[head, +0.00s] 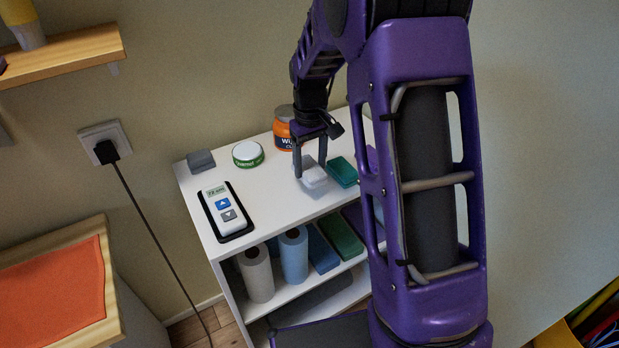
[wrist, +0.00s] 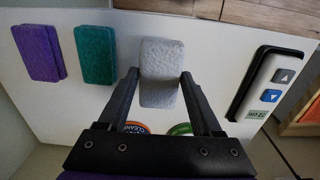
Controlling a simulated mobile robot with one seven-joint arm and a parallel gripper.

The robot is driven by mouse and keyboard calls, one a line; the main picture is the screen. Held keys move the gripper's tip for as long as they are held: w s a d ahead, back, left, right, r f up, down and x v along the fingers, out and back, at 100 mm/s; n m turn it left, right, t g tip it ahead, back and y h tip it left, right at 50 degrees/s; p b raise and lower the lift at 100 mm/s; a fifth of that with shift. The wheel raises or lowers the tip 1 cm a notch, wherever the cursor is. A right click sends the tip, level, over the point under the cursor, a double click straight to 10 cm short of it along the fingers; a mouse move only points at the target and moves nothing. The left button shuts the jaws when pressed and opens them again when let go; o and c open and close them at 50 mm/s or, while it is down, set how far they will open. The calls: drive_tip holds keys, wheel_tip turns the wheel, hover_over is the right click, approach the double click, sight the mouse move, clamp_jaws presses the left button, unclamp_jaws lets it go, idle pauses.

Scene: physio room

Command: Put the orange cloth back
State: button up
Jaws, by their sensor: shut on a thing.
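No loose orange cloth shows clearly. An orange flat surface (head: 55,285) lies inside a wooden frame at the lower left in the head view; I cannot tell whether it is cloth. My gripper (head: 310,165) is over the white shelf unit's top (head: 195,190). It is shut on a pale grey-white block (head: 313,179), with one finger on each side. The block also shows between the fingers in the wrist view (wrist: 161,62). It is at or just above the top; I cannot tell if it touches.
Near the block are a teal block (head: 343,171), an orange jar (head: 283,133), a green-banded tub (head: 248,154) and a grey block (head: 201,160). A purple block (wrist: 39,53) is beyond the teal one. A remote in a dark holder (head: 228,211) lies front left. Rolls (head: 256,274) stand below.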

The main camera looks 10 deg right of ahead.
sight(310, 167)
drive_tip(key=shift+f, duration=2.15)
drive_tip(key=shift+f+b, duration=0.25)
drive_tip(key=shift+b, duration=0.1)
drive_tip(key=o, duration=1.4)
drive_tip(key=shift+r, duration=0.1)
drive_tip(key=shift+o, duration=0.2)
wheel_tip(310, 167, up, 12)
drive_tip(key=shift+r+p, duration=0.2)
drive_tip(key=shift+p, duration=0.6)
